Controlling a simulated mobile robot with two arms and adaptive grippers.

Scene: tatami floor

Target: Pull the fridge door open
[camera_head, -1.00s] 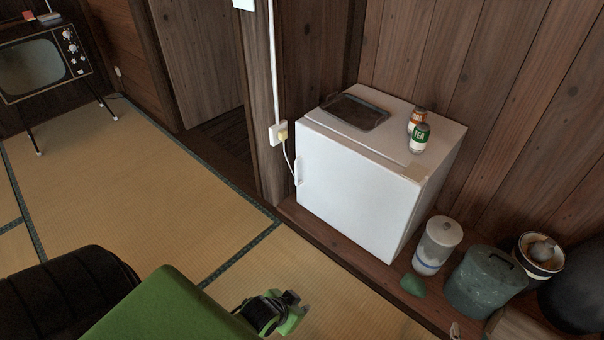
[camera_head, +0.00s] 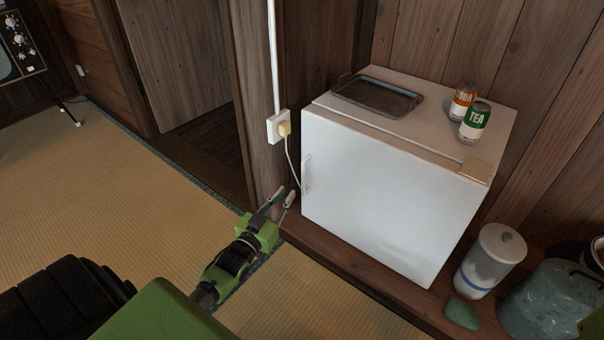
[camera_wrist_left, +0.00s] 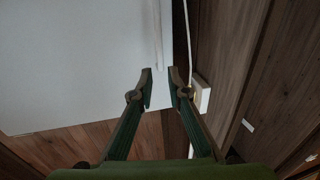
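The small white fridge (camera_head: 385,190) stands on a wooden ledge against the plank wall, its door shut. Its slim white door handle (camera_head: 307,173) is on the left edge of the door. My green left gripper (camera_head: 284,197) is just left of and a little below the handle, apart from it. In the left wrist view the fridge door (camera_wrist_left: 70,60) fills the upper left, and the handle (camera_wrist_left: 157,35) is beyond the fingertips. The left gripper (camera_wrist_left: 160,87) is open there, with nothing between its fingers. My right gripper is not in view.
A tray (camera_head: 378,96), an orange can (camera_head: 463,100) and a green TEA can (camera_head: 474,122) are on the fridge top. A socket (camera_head: 279,127) with a cord is on the post left of the handle. A white jar (camera_head: 490,262) stands right. Tatami in front is clear.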

